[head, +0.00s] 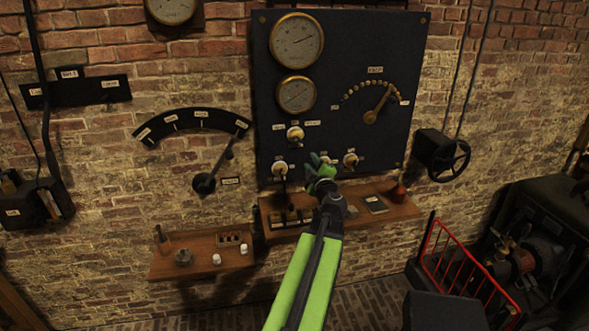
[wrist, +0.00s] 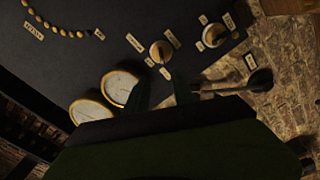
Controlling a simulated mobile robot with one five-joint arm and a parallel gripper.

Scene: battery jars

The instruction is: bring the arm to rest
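My gripper (head: 321,163) is green and sits at the end of my raised arm, in front of the lower part of the dark panel (head: 345,110) on the brick wall. In the wrist view its two dark fingers (wrist: 162,92) stand apart with nothing visible between them, so it is open and empty. Beyond the fingertips are the panel and a round pale switch (wrist: 160,51). I cannot tell whether the fingers touch anything. My arm reaches up from the bottom of the head view and hides part of the shelf.
The panel carries two brass gauges (head: 297,41), several switches (head: 295,133) and a pointer dial (head: 371,116). A wooden shelf (head: 400,212) lies below it, and a lower one (head: 190,266) holds small jars. A handwheel (head: 449,160) is right; a red rack (head: 465,265) stands lower right.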

